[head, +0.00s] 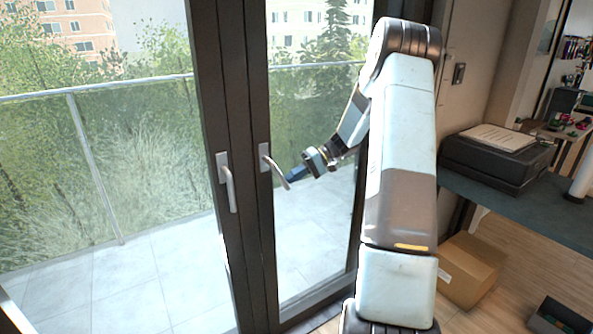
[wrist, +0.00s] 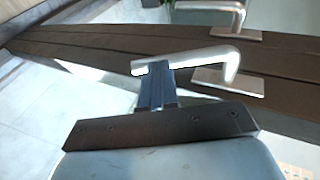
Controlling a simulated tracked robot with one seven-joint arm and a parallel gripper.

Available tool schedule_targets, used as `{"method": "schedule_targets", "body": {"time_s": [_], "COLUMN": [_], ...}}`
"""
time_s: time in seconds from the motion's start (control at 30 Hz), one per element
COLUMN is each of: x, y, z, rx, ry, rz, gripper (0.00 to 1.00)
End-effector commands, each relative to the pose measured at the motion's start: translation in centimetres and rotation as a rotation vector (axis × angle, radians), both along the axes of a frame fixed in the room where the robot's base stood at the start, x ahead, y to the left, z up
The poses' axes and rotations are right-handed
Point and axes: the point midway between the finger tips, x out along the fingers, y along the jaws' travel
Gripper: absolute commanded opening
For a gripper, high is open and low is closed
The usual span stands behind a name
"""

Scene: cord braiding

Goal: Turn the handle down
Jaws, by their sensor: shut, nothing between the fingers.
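Two silver lever handles sit on the dark door frames. The right handle (head: 275,170) slants down to the right, between level and vertical; in the wrist view it is the nearer handle (wrist: 200,56). The left handle (head: 230,188) hangs straight down; it also shows at the top of the wrist view (wrist: 222,8). My gripper (head: 290,177) is shut and empty, at the free end of the right handle. In the wrist view its blue-grey fingers (wrist: 154,76) reach the lever near its tip and seem to touch it, but contact is not certain.
The glass doors have dark frames (head: 236,110), with a tiled balcony (head: 130,285) and railing beyond. To the right are a bench (head: 540,206) with a black box (head: 490,160) and a cardboard box (head: 468,268) on the floor.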

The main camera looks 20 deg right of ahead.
Motion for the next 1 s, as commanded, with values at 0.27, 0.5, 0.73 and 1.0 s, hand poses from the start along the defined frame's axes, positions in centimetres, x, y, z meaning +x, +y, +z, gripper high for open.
{"method": "schedule_targets", "body": {"time_s": [0.27, 0.5, 0.73, 1.0], "x": [-0.3, -0.5, -0.6, -0.7], "y": [1.7, 3.0, 3.8, 4.2], "z": [-1.9, -2.7, -3.0, -3.0], "rx": [0.245, 0.401, 0.486, 0.52], "ry": [0.04, 0.064, 0.077, 0.081], "rz": [-0.001, -0.001, 0.0, 0.003], "gripper": [0.0, 0.0, 0.0, 0.0]}}
